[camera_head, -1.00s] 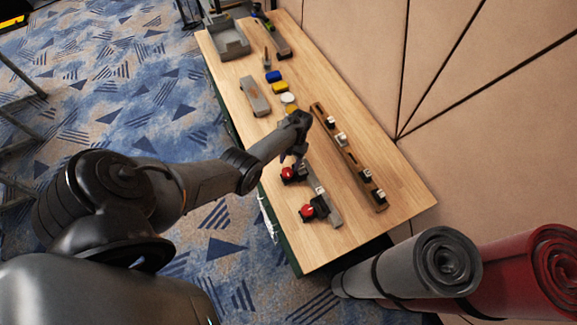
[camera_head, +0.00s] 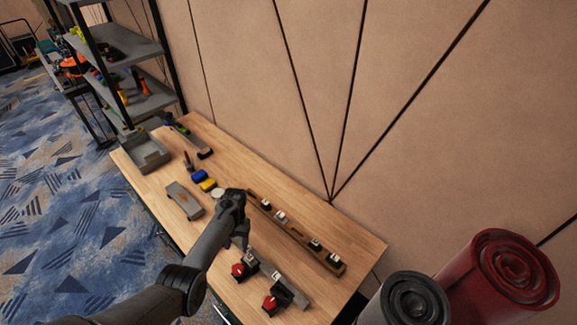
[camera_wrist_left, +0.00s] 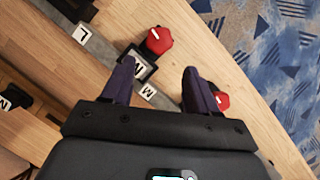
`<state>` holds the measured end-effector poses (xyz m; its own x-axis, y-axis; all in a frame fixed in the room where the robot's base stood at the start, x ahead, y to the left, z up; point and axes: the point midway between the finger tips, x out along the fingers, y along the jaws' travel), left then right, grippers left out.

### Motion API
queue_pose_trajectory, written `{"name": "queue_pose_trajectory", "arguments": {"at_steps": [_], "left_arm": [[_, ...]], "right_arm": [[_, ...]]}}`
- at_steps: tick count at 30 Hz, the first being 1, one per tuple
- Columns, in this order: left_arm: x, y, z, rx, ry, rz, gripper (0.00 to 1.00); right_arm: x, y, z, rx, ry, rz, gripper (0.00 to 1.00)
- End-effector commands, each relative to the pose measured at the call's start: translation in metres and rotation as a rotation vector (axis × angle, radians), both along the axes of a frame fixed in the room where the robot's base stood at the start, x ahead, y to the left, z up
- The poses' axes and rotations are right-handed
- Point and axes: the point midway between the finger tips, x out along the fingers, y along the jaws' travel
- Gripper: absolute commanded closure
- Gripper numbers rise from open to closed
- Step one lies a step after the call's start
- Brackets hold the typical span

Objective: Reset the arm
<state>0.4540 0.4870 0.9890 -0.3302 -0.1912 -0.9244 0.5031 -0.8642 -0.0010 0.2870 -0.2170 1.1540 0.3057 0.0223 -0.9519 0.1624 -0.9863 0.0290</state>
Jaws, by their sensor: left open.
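My left arm reaches in from the bottom left in the head view. Its gripper (camera_head: 240,238) hangs above the table, beside two red knobs on dark bases. In the left wrist view the fingers (camera_wrist_left: 155,88) are apart with nothing between them. One red knob (camera_wrist_left: 159,40) shows beyond the fingers, and the other (camera_wrist_left: 222,101) is partly hidden by the right-hand finger. The knobs also show in the head view, one nearer the gripper (camera_head: 238,270) and one nearer the table's front end (camera_head: 270,303). My right gripper is not in view.
The wooden table (camera_head: 330,225) stands along a beige panelled wall. A wooden strip with several lettered blocks (camera_head: 300,235) lies near the wall side. A grey tray (camera_head: 147,155), a blue block (camera_head: 199,176) and a yellow block (camera_head: 208,185) lie farther back. Rolled mats (camera_head: 500,275) stand at bottom right.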

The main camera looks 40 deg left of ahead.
Motion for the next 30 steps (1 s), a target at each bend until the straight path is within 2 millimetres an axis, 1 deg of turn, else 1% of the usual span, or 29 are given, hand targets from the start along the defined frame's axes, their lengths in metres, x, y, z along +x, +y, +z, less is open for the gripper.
{"name": "queue_pose_trajectory", "arguments": {"at_steps": [2,5,8,11,12,15,17,18,20,23,26,27,29,30], "left_arm": [[-0.006,0.000,-0.004,0.000,0.011,0.000,0.41],[-0.025,-0.001,-0.016,-0.001,0.045,0.000,0.41],[-0.059,-0.005,-0.036,-0.004,0.104,-0.006,0.41],[-0.107,-0.011,-0.059,0.002,0.183,-0.029,0.41],[-0.129,-0.013,-0.067,0.016,0.213,-0.048,0.41],[-0.175,-0.019,-0.077,0.064,0.253,-0.118,0.41],[-0.196,-0.024,-0.077,0.098,0.254,-0.174,0.41],[-0.208,-0.031,-0.075,0.119,0.246,-0.216,0.41],[-0.222,-0.044,-0.070,0.144,0.222,-0.281,0.41],[-0.235,-0.073,-0.054,0.172,0.156,-0.386,0.41],[-0.240,-0.110,-0.029,0.179,0.061,-0.480,0.41],[-0.240,-0.126,-0.017,0.177,0.017,-0.515,0.41],[-0.238,-0.151,0.004,0.172,-0.055,-0.559,0.41],[-0.235,-0.168,0.020,0.166,-0.109,-0.586,0.41]], "right_arm": [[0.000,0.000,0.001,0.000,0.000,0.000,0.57],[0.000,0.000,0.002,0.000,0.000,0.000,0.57],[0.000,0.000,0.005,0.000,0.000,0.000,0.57],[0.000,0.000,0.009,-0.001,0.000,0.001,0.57],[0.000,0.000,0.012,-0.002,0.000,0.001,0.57],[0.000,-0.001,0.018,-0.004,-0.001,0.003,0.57],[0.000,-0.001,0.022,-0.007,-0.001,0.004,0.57],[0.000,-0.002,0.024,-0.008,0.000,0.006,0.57],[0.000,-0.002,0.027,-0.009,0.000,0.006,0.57],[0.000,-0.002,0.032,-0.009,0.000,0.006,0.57],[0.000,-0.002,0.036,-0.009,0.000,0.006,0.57],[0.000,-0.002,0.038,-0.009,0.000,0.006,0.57],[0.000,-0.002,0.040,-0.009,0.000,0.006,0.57],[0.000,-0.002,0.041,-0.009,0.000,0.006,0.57]]}}
